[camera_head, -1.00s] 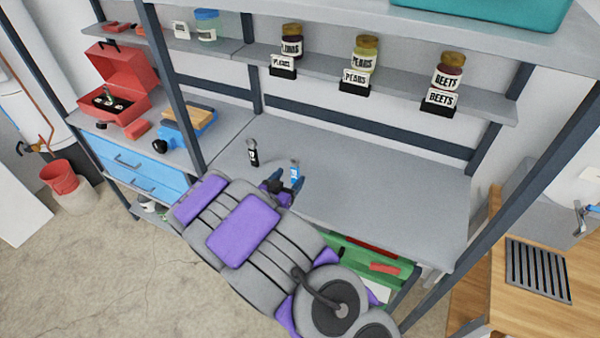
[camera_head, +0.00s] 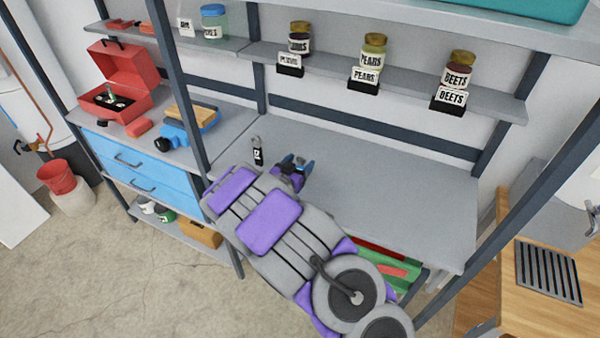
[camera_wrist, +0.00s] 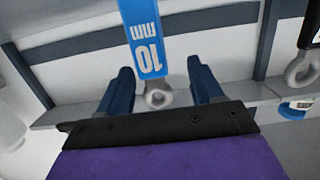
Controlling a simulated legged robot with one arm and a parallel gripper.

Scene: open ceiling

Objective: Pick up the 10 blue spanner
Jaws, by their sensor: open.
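The blue spanner (camera_wrist: 147,45), marked "10 mm", shows in the wrist view. Its grey ring end (camera_wrist: 158,98) lies in the gap between my two dark blue fingers. My gripper (camera_wrist: 159,68) is open, with a finger on each side of the spanner and a visible gap to the ring. In the head view my gripper (camera_head: 299,160) is over the grey worktop, and I cannot make out the blue spanner there; the gripper seems to cover it. A black spanner (camera_head: 258,156) stands to its left and also shows at the right edge of the wrist view (camera_wrist: 312,35).
The grey worktop (camera_head: 400,195) is clear to the right of my gripper. A shelf (camera_head: 405,88) with labelled jars runs above and behind. A blue tool (camera_head: 197,128) and a red toolbox (camera_head: 122,95) sit to the left. A dark upright post (camera_head: 176,85) stands left.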

